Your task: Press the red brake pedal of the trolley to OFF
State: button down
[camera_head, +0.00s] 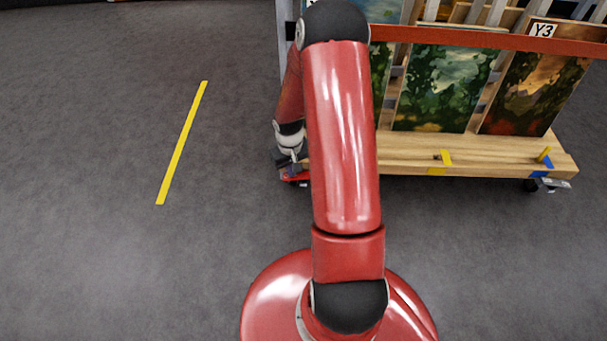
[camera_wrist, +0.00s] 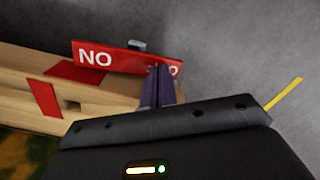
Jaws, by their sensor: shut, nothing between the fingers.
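The trolley (camera_head: 470,156) has a wooden deck, and its left front corner is partly hidden behind my arm. The red brake pedal (camera_head: 288,179) shows as a small red piece at that corner. In the wrist view the pedal (camera_wrist: 120,59) is a red plate with white letters reading "NO" at its left, and part of another letter at its right end. My gripper (camera_wrist: 162,82) is shut and empty, its dark fingers over the right part of the pedal, covering lettering there. In the head view my gripper (camera_head: 290,163) is at the pedal. I cannot tell whether they touch.
Paintings (camera_head: 436,88) stand on the trolley behind a red bar (camera_head: 480,38) with a "Y3" label (camera_head: 542,30). A caster (camera_head: 531,185) is at the right corner. A yellow floor line (camera_head: 182,142) lies to the left. The grey floor around is clear.

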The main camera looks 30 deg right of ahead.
notch_tip(320, 180, up, 7)
jog(key=p, duration=0.5)
dwell(0.6)
jog(key=s+a+r+t+h+p, duration=0.1)
jog(key=s+a+r+p, duration=0.15)
jog(key=r, duration=1.05)
jog(key=s+a+r+t+h+p, duration=0.15)
jog(key=a+r, duration=0.25)
jog(key=r, duration=0.9)
jog(key=s+a+r+t+y+p, duration=0.1)
jog(key=s+a+r, duration=0.2)
jog(key=s+r, duration=0.3)
jog(key=s+a+r+t+y, duration=0.1)
jog(key=s+a+r+t, duration=0.1)
jog(key=s+a+r, duration=0.2)
jog(key=s+r, duration=0.3)
jog(key=s, duration=0.3)
jog(key=shift+a+r+n+p, duration=0.15)
jog(key=shift+r+n+p, duration=0.15)
jog(key=shift+n+p, duration=0.1)
jog(key=shift+s+y, duration=0.1)
jog(key=shift+y, duration=0.15)
